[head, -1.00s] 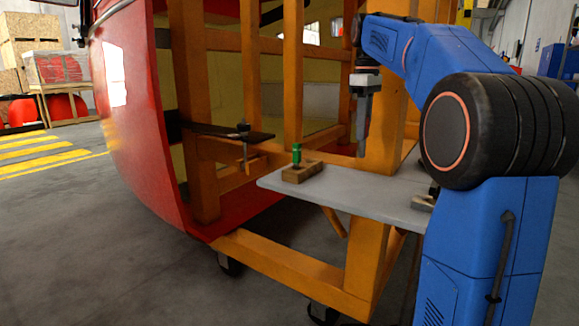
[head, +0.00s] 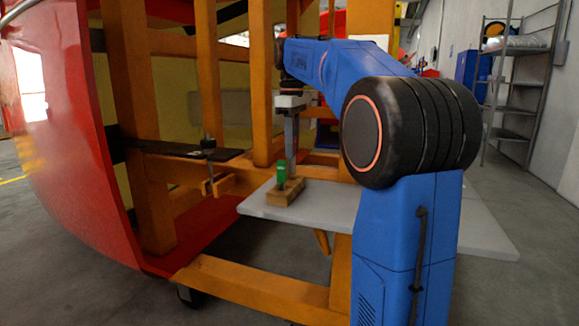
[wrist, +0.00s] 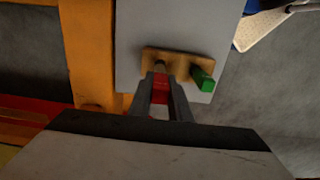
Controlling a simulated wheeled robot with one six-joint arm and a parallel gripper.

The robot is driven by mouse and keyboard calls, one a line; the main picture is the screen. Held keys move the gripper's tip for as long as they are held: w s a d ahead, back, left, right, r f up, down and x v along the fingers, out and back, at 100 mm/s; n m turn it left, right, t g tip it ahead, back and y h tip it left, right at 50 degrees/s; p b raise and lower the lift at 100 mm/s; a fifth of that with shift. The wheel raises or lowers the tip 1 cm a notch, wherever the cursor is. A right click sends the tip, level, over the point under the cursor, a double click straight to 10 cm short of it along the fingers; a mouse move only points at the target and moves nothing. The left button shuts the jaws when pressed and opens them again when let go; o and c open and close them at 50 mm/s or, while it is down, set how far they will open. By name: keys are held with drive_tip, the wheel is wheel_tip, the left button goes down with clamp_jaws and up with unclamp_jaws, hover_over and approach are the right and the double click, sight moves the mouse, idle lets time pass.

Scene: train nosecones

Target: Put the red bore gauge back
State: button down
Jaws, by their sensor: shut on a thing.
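The red bore gauge (wrist: 160,86) is held between the fingers of my gripper (wrist: 161,104) in the wrist view. Its lower end is at the left part of a wooden block (wrist: 180,57); I cannot tell whether it is in a hole or just above. A green gauge (wrist: 203,80) stands in the right part of the block. In the head view my gripper (head: 291,170) points down just behind the green gauge (head: 281,173) and over the wooden block (head: 285,192). The red gauge is not discernible there.
The block stands on a grey board (head: 335,207) fixed to an orange frame (head: 250,278). A clamp (head: 208,155) sits on a dark strip to the left. The red shell (head: 65,130) curves at the far left. The board is clear around the block.

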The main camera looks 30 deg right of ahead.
sight(292, 173)
drive_tip(key=shift+f, duration=2.45)
drive_tip(key=c, duration=1.6)
unclamp_jaws()
drive_tip(key=shift+f, duration=0.1)
drive_tip(key=shift+c, duration=0.2)
wheel_tip(292, 173, up, 12)
drive_tip(key=shift+r, duration=0.15)
